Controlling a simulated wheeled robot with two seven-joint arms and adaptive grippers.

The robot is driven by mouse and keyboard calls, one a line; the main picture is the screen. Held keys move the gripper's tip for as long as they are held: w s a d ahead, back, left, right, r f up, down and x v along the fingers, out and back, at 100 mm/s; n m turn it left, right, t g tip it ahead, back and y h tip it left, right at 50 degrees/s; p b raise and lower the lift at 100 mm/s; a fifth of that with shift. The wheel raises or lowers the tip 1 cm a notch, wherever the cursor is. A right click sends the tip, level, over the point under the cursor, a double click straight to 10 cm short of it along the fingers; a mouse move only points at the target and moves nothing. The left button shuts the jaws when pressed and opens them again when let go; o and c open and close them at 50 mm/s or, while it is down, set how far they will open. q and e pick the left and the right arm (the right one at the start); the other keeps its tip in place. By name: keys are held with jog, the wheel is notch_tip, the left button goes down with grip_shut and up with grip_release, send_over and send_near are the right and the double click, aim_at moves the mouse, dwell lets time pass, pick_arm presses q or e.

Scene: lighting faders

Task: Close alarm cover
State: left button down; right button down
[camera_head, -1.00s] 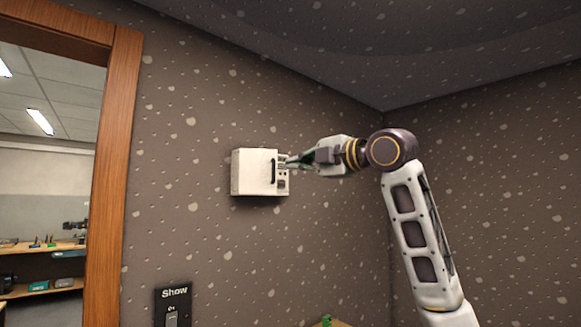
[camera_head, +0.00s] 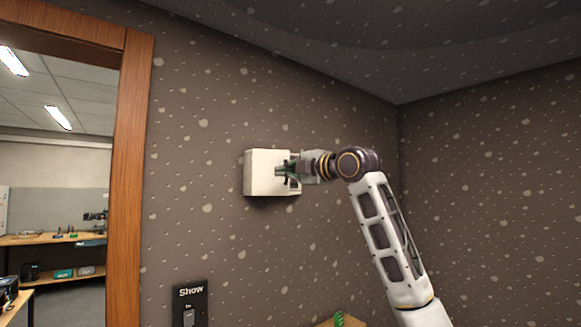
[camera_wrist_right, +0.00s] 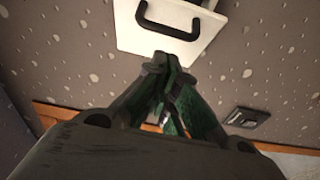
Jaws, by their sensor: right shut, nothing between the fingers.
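The white alarm box (camera_head: 262,172) is fixed to the wall in the head view. Its white cover (camera_wrist_right: 150,38) with a black handle (camera_wrist_right: 168,20) fills the top of the right wrist view. In the head view, a strip with dark details shows at the box's right side, partly behind my gripper. How far the cover stands open is hard to tell. My right gripper (camera_head: 282,171) is shut and empty, its fingertips in front of the box's right part. In the wrist view its fingertips (camera_wrist_right: 168,70) are at the cover's lower edge; contact is unclear. My left gripper is out of view.
A wall switch plate marked "Show" (camera_head: 190,303) is below the box. A wooden frame (camera_head: 130,180) stands at the left, with a room and shelves beyond it. A small green object (camera_head: 339,319) sits at the bottom edge. The wall around the box is clear.

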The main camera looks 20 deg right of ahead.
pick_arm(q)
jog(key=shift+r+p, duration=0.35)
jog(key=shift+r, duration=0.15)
pick_arm(e)
jog(key=shift+w+d, duration=0.2)
jog(key=shift+w, duration=0.35)
jog(key=shift+w+d, duration=0.2)
jog(key=shift+w, duration=0.3)
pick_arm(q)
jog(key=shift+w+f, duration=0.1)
pick_arm(e)
jog(key=shift+s+d, duration=0.15)
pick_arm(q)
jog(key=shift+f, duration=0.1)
